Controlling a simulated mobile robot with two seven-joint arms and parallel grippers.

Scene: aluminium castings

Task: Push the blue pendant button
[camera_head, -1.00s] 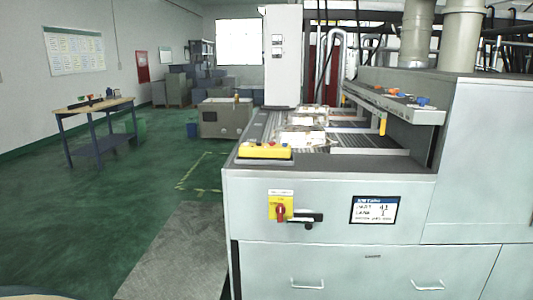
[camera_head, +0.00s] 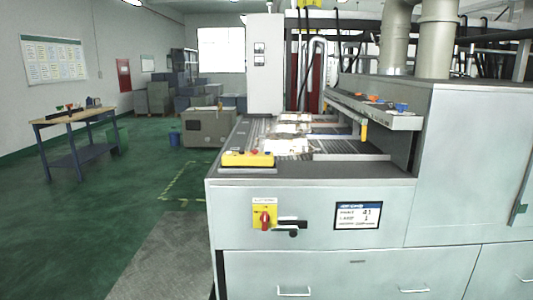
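A yellow pendant box (camera_head: 248,160) lies on the near left corner of the grey machine's top (camera_head: 300,176). Several small coloured buttons stand on its upper side, and a red one shows near its middle. They are too small to tell surely which one is blue. Neither of my grippers is in view, and nothing of mine touches the pendant.
The machine front carries a red rotary switch on a yellow plate (camera_head: 264,215) and a label screen (camera_head: 358,215). A rail with orange and blue items (camera_head: 375,105) overhangs its right side. Green floor (camera_head: 110,215) is open at left, with a workbench (camera_head: 75,120) beyond.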

